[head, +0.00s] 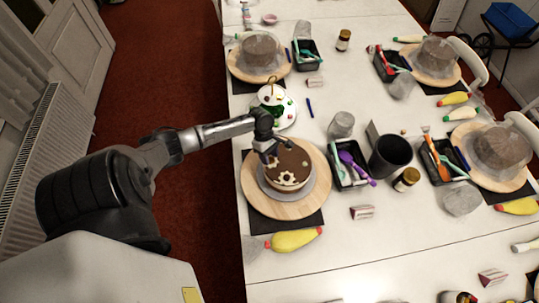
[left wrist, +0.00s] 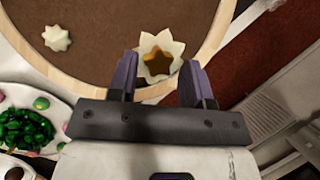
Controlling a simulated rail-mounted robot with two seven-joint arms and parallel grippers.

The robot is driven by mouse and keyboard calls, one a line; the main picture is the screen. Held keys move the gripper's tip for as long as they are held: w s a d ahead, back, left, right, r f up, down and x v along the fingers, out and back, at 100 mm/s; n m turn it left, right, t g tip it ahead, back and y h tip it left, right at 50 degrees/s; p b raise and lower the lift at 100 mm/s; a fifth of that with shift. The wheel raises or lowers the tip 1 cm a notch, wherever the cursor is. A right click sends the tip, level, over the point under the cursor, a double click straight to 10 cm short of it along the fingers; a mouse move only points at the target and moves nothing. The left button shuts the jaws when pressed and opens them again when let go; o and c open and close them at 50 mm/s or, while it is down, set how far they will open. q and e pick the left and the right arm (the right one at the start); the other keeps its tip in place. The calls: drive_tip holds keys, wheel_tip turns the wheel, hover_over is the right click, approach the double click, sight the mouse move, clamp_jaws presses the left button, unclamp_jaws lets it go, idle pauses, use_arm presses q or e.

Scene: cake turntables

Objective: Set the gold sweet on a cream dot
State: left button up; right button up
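The brown-topped cake (head: 290,163) stands on a round wooden turntable (head: 257,200) in the head view. The gold sweet (left wrist: 159,63), a small star, lies on a pale cream dot (left wrist: 174,48) near the cake's rim in the left wrist view. Another cream dot (left wrist: 57,38) on the brown top is bare. My left gripper (head: 268,153) is low over the cake's left edge. In the left wrist view its fingers (left wrist: 160,72) stand apart on either side of the gold sweet, with visible gaps. My right gripper is not in view.
A white plate (head: 285,118) with green and coloured sweets is just behind the cake. A tool tray (head: 346,170), a dark pot (head: 391,155) and a small jar (head: 407,179) stand to the right. A yellow piping bag (head: 293,240) lies in front.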

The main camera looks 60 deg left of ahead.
use_arm(q)
drive_tip(key=shift+o, duration=0.6)
drive_tip(key=shift+r, duration=0.1)
drive_tip(key=v, duration=1.1)
drive_tip(key=s+d+f+m+y, duration=0.1)
drive_tip(key=s+d+f+m, duration=0.2)
drive_tip(key=s+d+m, duration=0.35)
drive_tip(key=s+d+f+m+y, duration=0.1)
drive_tip(key=s+d+f+m, duration=0.25)
drive_tip(key=d+m, duration=0.5)
drive_tip(key=s+d+r+m+t+y, duration=0.1)
drive_tip(key=s+d+r+m, duration=0.2)
drive_tip(key=d, duration=0.3)
drive_tip(key=s+d+r+m+t+y, duration=0.1)
drive_tip(key=s+d+r+m+t, duration=0.1)
drive_tip(key=d+m, duration=0.4)
drive_tip(key=shift+s+d+r+t+p, duration=0.35)
drive_tip(key=shift+s+r, duration=0.25)
drive_tip(key=shift+r, duration=0.6)
